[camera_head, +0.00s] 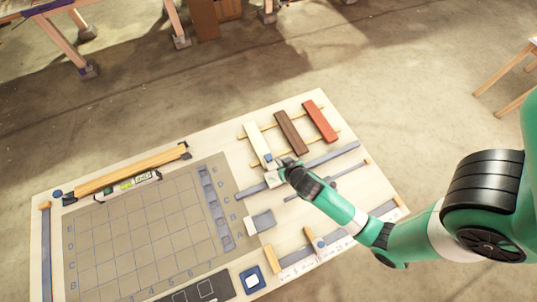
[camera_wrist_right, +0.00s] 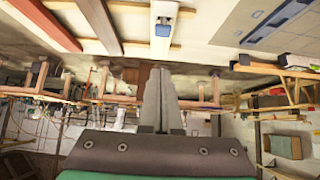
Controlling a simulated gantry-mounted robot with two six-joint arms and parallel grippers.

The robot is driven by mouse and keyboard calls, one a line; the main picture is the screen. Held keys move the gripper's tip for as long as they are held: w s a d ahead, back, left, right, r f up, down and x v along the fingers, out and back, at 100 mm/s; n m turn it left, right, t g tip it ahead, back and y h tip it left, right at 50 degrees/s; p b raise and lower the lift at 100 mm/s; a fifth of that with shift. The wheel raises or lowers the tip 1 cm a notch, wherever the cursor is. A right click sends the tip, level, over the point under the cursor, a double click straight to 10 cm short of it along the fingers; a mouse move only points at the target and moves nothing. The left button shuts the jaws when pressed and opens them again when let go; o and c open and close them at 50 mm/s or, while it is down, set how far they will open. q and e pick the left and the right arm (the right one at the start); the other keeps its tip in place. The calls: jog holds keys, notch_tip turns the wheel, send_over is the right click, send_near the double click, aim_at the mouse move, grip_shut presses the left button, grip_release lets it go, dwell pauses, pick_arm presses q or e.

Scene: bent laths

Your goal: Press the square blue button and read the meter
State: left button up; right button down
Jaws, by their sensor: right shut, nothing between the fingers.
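A square blue pad with a white centre (camera_head: 252,279) sits at the front edge of the board. A smaller blue piece (camera_head: 268,157) is on the near end of the white lath, and it also shows in the right wrist view (camera_wrist_right: 164,20). I cannot tell for sure which is the button. A small panel with green and yellow patches (camera_head: 137,181) lies by the wooden bar; it may be the meter, and its reading is too small to make out. My right gripper (camera_head: 280,164) is shut and empty, close to the small blue piece; contact is unclear. My left gripper is out of view.
The pale board (camera_head: 330,98) carries a grey lettered grid (camera_head: 135,235), a brown lath (camera_head: 291,132) and a red lath (camera_head: 320,121). A wooden bar (camera_head: 130,169) lies along the back left. Floor surrounds the board.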

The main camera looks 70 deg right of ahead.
jog(key=shift+w, duration=0.1)
jog(key=b, duration=0.5)
send_over(268, 155)
jog(key=s+a, duration=0.2)
notch_tip(268, 155, down, 7)
jog(key=shift+s+a+r, duration=0.1)
jog(key=shift+s, duration=0.05)
notch_tip(268, 155, down, 4)
jog(key=shift+r, duration=0.2)
jog(key=shift+f, duration=0.25)
